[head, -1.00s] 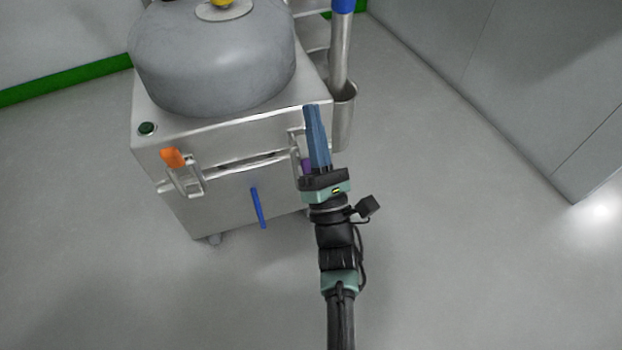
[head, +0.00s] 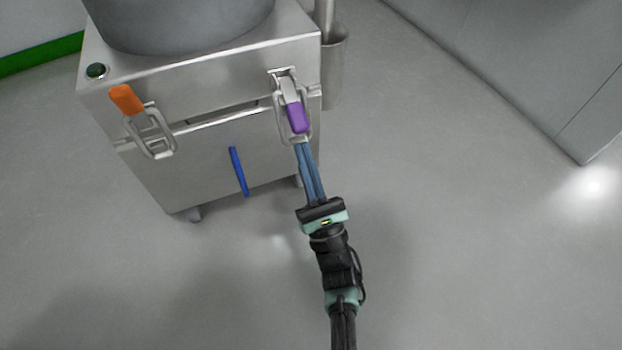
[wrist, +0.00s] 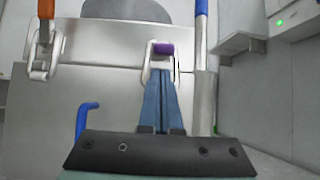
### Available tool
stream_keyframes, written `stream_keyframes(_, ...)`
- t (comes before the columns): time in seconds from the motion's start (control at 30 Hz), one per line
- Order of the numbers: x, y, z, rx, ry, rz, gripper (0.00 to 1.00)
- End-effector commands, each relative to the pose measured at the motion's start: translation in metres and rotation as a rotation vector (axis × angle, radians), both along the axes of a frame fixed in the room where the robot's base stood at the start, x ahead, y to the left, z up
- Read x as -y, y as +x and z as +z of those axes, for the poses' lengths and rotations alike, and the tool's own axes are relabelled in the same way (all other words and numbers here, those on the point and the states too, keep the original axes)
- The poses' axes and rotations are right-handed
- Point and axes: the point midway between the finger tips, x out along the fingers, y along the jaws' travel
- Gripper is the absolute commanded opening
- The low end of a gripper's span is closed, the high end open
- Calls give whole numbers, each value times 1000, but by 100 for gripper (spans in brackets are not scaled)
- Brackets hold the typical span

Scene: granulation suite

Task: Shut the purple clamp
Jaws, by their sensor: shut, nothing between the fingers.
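The purple clamp (head: 297,117) is on the right of the steel machine's front face. Its purple-tipped lever hangs downward over its wire loop, close to the front. It also shows in the wrist view (wrist: 164,49), above my fingertips. My gripper (head: 299,146) is shut and empty, its blue fingers pointing up at the clamp with the tips just below the purple end. In the wrist view the gripper (wrist: 160,84) overlaps the lower part of the clamp loop; I cannot tell whether it touches.
An orange-tipped clamp (head: 126,99) sits at the front left, its orange end sticking up and out. A blue handle (head: 238,171) projects from the lower front. A steel cylindrical holder (head: 333,68) stands at the machine's right side. The floor around is clear.

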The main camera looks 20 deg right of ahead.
Motion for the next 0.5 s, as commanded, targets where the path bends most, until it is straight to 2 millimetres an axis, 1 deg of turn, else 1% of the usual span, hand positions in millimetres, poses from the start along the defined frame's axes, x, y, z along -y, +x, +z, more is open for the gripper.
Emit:
stream_keyframes(0.03,0,7,5,4,-1,2,0)
stream_keyframes(0.1,0,15,10,3,-1,2,0)
stream_keyframes(0.2,1,23,17,2,0,3,0)
stream_keyframes(0.33,1,28,21,0,0,3,0)
stream_keyframes(0.5,1,28,22,-1,2,3,0)
